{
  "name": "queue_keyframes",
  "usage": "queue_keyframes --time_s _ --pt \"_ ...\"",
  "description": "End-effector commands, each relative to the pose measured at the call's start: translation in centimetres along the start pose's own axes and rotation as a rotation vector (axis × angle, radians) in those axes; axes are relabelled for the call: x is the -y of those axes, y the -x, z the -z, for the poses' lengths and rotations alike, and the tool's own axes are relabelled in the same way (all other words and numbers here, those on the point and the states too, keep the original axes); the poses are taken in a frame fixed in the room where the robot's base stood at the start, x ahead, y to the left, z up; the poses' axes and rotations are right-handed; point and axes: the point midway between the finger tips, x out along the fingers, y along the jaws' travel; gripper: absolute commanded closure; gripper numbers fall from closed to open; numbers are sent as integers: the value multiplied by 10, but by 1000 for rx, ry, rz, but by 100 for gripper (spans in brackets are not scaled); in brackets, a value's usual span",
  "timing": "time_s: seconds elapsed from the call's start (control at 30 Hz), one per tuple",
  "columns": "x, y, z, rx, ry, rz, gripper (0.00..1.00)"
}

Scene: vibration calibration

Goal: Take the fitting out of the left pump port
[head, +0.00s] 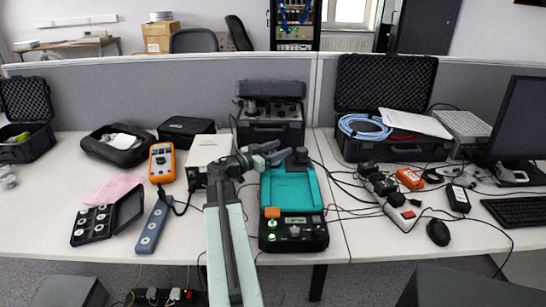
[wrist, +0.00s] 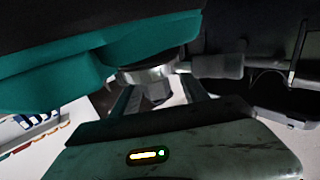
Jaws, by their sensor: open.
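The teal and black pump (head: 290,190) stands on the desk in the middle of the head view. Its teal body (wrist: 50,75) fills the upper left of the wrist view. My gripper (head: 268,153) is at the pump's upper left side. In the wrist view my gripper (wrist: 160,97) is open, one finger on each side of a silvery fitting (wrist: 150,74) beside the teal body. A dark grey cylinder (wrist: 212,66) extends right from the fitting. I cannot tell whether the fingers touch the fitting. In the head view the gripper hides the port area.
A white box (head: 208,150) and an orange meter (head: 162,162) stand left of my arm. An open black case (head: 270,128) is behind the pump. Cables and small adapters (head: 383,183) clutter the right side.

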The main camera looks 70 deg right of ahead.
Motion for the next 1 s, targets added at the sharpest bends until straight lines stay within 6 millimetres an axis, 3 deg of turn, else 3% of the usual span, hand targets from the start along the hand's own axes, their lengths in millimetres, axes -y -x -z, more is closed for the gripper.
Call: queue_keyframes --time_s 0.17,0.37,0.4,0.77,1.0 --pt "0 -2 0 0 0 1 48" --pt "0 -1 0 0 0 0 98" --pt "0 -1 0 0 0 0 100" --pt "0 -2 7 0 0 0 100" --pt "-1 -2 48 0 0 0 100"
